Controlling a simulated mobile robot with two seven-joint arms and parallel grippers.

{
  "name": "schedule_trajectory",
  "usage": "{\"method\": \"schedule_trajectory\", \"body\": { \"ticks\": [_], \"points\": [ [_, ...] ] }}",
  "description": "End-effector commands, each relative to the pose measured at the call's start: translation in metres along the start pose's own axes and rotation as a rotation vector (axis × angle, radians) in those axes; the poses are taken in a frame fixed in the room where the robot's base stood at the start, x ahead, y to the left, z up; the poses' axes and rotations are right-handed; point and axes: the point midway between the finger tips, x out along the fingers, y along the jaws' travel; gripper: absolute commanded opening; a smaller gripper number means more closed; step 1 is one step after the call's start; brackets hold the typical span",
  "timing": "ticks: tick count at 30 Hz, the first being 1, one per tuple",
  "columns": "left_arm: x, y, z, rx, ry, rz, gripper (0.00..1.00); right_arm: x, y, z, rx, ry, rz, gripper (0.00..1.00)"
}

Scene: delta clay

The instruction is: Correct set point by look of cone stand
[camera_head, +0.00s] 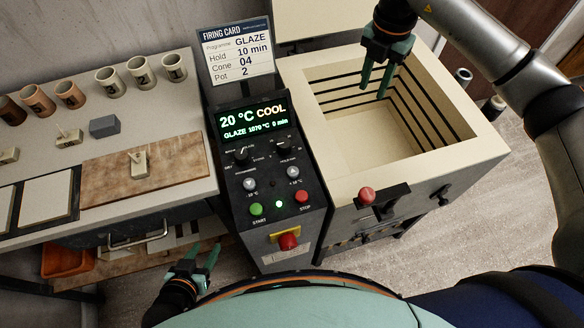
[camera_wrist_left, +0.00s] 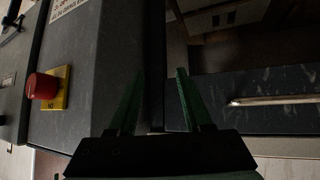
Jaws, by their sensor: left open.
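A small pale cone stand (camera_head: 139,163) is on the brown board on the bench; its cone's exact bend is too small to tell. The controller display (camera_head: 253,121) reads 20 °C COOL, GLAZE 1070 °C 0 min. Below it are two dials, a grey minus button (camera_head: 249,184), a grey plus button (camera_head: 292,171), green START (camera_head: 256,209) and red STOP (camera_head: 303,197). The firing card (camera_head: 236,52) reads GLAZE, hold 10 min, cone 04, pot 2. My left gripper (camera_head: 206,255) is open and empty, low left of the controller. My right gripper (camera_head: 373,92) is open and empty over the kiln.
The open, empty kiln (camera_head: 480,150) stands right of the controller. Several cups (camera_head: 141,73) and a grey block (camera_head: 104,126) are on the bench (camera_head: 190,115). A red knob on a yellow plate (camera_wrist_left: 44,88) is left of my left gripper in the wrist view. An orange bin (camera_head: 66,262) sits below the bench.

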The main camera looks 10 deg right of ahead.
Motion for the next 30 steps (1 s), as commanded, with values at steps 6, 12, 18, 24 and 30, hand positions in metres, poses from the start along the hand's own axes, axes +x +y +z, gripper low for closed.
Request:
{"method": "schedule_trajectory", "body": {
  "ticks": [6,12,18,24,30],
  "points": [
    [0.0,-0.0001,-0.0001,0.0,0.0,0.0,0.5,0.0,0.0,0.0,0.0,0.0,0.0,0.1],
    [0.0,-0.0001,-0.0001,0.0,0.0,0.0,0.5,0.0,0.0,0.0,0.0,0.0,0.0,0.0],
    [0.0001,-0.0001,-0.0002,0.0,0.0,0.0,0.5,0.0,0.0,0.0,0.0,0.0,0.0,0.0],
    [0.0001,-0.0001,-0.0002,0.0,0.0,0.0,0.5,0.0,0.0,0.0,0.0,0.0,0.0,0.0],
    [0.0001,-0.0001,-0.0002,0.0,0.0,0.0,0.5,0.0,0.0,0.0,0.0,0.0,0.0,0.0]
  ]
}}
